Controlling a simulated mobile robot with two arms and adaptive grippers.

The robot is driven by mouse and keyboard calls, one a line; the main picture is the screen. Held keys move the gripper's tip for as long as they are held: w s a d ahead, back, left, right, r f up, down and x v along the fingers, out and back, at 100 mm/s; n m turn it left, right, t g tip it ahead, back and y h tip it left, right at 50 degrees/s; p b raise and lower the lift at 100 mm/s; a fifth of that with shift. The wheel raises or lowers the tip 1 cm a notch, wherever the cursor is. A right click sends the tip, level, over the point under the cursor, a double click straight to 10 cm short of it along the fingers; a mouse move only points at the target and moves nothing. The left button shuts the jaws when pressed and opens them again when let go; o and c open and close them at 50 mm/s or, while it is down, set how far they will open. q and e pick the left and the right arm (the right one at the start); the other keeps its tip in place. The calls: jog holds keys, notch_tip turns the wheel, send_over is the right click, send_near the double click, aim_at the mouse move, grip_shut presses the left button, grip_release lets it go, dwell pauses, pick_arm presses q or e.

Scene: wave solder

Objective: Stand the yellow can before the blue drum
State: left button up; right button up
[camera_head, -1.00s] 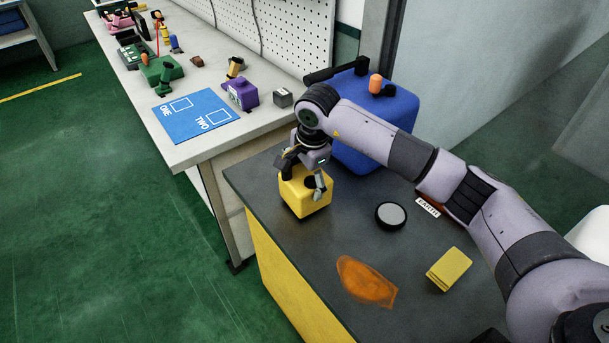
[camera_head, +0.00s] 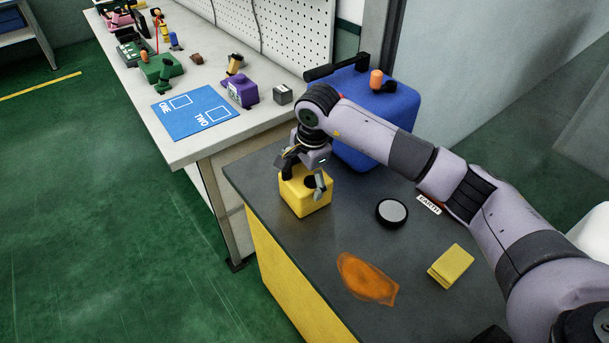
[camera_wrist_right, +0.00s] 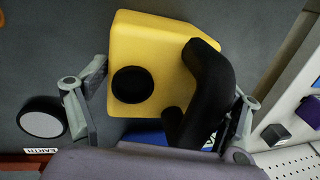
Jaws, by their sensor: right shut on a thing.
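The yellow can (camera_head: 308,202) is boxy, with a black cap (camera_wrist_right: 132,84) and a black handle (camera_wrist_right: 205,88). It is upright near the left edge of the dark bench top; I cannot tell whether its base touches the surface. My right gripper (camera_head: 304,178) is shut on the can from above, its fingers on opposite sides in the right wrist view. The blue drum (camera_head: 398,108) stands behind the can, to the right, partly hidden by my right arm. It has an orange cap (camera_head: 376,82) and a black handle. My left gripper is not in view.
On the dark bench (camera_head: 320,240) are a round black-and-white disc (camera_head: 391,213), a yellow stack (camera_head: 450,265), an orange stain (camera_head: 367,279) and an EARTH label (camera_head: 428,204). A lighter bench (camera_head: 190,150) at the left holds a blue mat (camera_head: 195,114) and several small items.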

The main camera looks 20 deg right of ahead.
aim_at(305, 177)
jog(key=o, duration=1.3)
jog(key=shift+r, duration=0.2)
jog(key=shift+r+p, duration=1.75)
jog(key=shift+r, duration=1.55)
